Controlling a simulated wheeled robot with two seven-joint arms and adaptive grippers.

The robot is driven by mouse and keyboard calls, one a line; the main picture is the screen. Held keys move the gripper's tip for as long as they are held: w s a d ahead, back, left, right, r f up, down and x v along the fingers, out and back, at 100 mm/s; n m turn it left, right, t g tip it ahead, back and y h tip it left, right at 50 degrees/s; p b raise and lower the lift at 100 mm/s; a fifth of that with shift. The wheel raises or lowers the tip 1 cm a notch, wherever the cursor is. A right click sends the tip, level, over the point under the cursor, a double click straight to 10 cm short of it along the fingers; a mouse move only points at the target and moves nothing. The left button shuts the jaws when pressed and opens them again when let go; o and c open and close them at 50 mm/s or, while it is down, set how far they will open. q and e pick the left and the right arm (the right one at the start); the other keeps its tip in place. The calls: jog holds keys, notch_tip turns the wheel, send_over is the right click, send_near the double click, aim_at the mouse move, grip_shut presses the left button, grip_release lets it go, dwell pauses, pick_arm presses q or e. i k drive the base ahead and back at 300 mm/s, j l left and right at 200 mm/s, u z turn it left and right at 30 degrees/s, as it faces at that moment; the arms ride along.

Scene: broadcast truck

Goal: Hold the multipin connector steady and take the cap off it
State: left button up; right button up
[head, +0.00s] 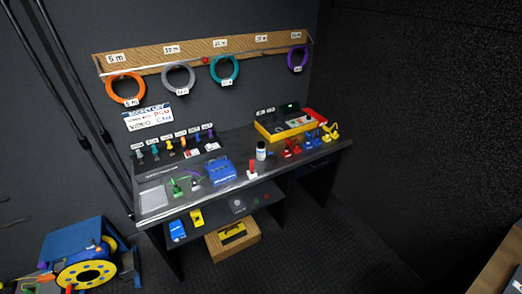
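Neither of my grippers is in the head view. I cannot tell for sure which thing is the capped multipin connector; the parts on the bench are too small to read. A small red and white upright piece (252,169) stands near the bench's front edge. A small green piece (177,188) lies by the front left, with a small pale piece (195,184) beside it. A blue box (221,171) sits between these and the red and white piece. Several coloured connectors, such as a yellow one (170,144), stand in a row at the back left.
The dark bench (280,174) runs along the wall. It holds a white bottle (261,152), a yellow-edged console (287,122) and red, blue and yellow pieces (312,139) at right. Coiled cables hang above. A blue-and-yellow cable reel (85,272) stands on the floor at left.

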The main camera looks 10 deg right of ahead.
aim_at(261, 154)
jog(key=i+l+u, duration=0.4)
jog(key=i+l, duration=0.15)
jog(key=l, duration=0.2)
jog(key=i+l+u, duration=0.2)
jog(key=l, duration=0.25)
jog(key=l+u, duration=0.35)
jog(key=l, duration=0.7)
jog(key=l+u, duration=0.3)
jog(key=l, duration=0.75)
jog(key=i+j, duration=0.15)
jog(key=i+j+z, duration=0.1)
jog(key=j, duration=0.2)
